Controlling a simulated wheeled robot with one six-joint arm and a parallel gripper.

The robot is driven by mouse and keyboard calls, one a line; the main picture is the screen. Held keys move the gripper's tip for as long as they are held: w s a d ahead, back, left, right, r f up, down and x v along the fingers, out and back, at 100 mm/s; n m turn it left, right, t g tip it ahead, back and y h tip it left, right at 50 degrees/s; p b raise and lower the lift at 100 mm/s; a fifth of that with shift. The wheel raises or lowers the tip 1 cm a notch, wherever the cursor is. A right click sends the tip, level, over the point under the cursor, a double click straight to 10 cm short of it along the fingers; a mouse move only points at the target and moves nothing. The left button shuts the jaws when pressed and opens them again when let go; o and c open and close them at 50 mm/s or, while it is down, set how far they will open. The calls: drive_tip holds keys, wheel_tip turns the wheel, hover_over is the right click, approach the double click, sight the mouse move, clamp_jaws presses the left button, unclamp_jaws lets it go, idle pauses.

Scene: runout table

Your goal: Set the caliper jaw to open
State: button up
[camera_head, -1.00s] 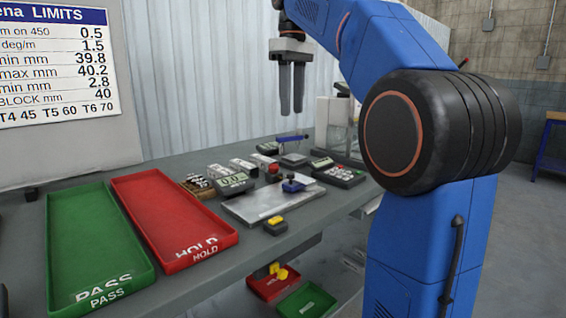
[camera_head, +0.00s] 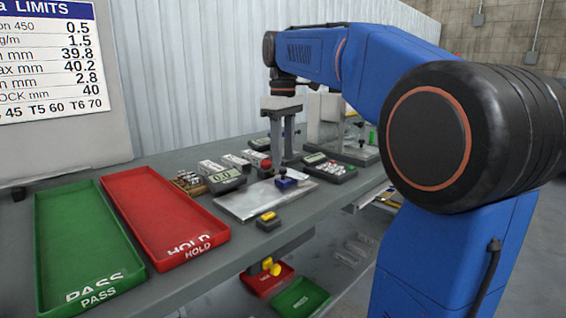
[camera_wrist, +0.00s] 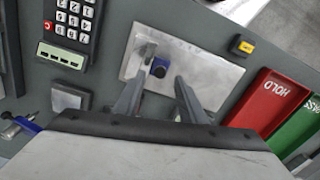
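A tool that looks like the caliper (camera_wrist: 26,124), with a blue body and thin metal end, lies at the left edge of the wrist view, partly cut off. Its jaw setting cannot be made out. In the head view it is mostly hidden behind my gripper.
A metal plate (camera_head: 244,204) carries a blue knob (camera_head: 285,183). Keypad devices (camera_head: 330,168) stand at right, a display meter (camera_head: 226,180) and white blocks at left. A yellow-black button (camera_head: 268,221) is at the front. Red (camera_head: 137,184) and green (camera_head: 78,213) trays lie left.

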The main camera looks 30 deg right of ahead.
sight(283, 170)
drive_tip(key=shift+f, duration=1.6)
clamp_jaws()
drive_tip(key=shift+s+a, duration=0.45)
drive_tip(key=shift+a, duration=1.2)
drive_tip(key=shift+s+a, duration=0.5)
drive_tip(key=shift+a, duration=1.2)
drive_tip(key=shift+s+a, duration=0.45)
drive_tip(key=shift+a, duration=1.2)
unclamp_jaws()
drive_tip(key=shift+a, duration=0.1)
wheel_tip(283, 170, up, 17)
drive_tip(key=shift+r, duration=0.2)
